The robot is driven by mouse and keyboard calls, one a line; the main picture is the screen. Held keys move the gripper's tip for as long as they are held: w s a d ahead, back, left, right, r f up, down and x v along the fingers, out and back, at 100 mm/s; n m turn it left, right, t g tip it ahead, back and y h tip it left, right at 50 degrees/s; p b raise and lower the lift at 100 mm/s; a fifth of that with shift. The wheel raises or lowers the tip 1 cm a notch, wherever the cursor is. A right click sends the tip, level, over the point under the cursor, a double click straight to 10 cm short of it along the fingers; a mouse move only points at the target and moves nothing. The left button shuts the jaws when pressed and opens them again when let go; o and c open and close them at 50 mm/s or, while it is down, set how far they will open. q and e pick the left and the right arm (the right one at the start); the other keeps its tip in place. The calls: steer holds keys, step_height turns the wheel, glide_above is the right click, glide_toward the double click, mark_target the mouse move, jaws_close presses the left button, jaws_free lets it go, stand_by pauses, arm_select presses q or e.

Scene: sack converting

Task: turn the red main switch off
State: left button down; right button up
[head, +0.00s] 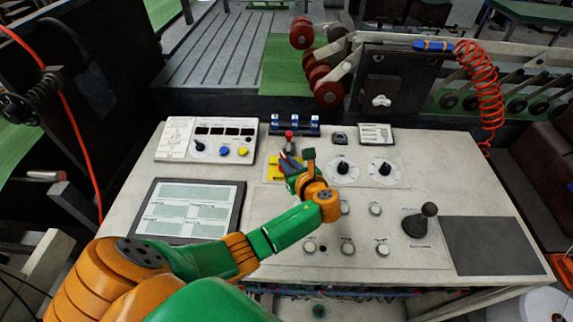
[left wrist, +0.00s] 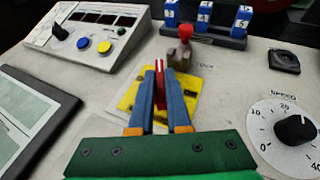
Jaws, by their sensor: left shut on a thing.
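The red main switch (left wrist: 160,80) is a red handle on a yellow plate (left wrist: 128,98). The plate also shows in the head view (head: 275,172), partly hidden by my gripper. My left gripper (left wrist: 163,88) reaches over the plate from the near side, with its blue fingers on both sides of the red handle. It is shut on the handle. In the head view my left gripper (head: 291,164) covers most of the switch. The handle's exact angle is hard to tell. My right gripper is not in view.
A red-knobbed lever (left wrist: 185,40) stands just behind the switch, close to the fingertips. Blue numbered blocks (head: 294,124) sit further back. A button box (head: 207,140) and a screen (head: 190,210) lie left. Dials (head: 343,168) and a black joystick (head: 420,222) are right.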

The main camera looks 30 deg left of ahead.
arm_select(q)
steer(key=n+g+b, duration=0.1)
steer(key=n+y+b, duration=0.1)
steer(key=g+b, duration=0.1)
steer(key=shift+w+d+f+n+g+y, duration=0.1)
steer(key=shift+w+f+n+g+y, duration=0.1)
steer(key=shift+f+n+g+y, duration=0.15)
steer(key=shift+r+n+g+b, duration=0.25)
steer(key=shift+n+g+b, duration=0.45)
steer(key=shift+b, duration=0.25)
steer(key=c, duration=0.9)
jaws_free()
steer(key=shift+r, duration=0.1)
steer(key=b+v, duration=0.1)
steer(key=v, duration=0.6)
steer(key=shift+d, duration=0.2)
steer(key=shift+w+a, duration=0.1)
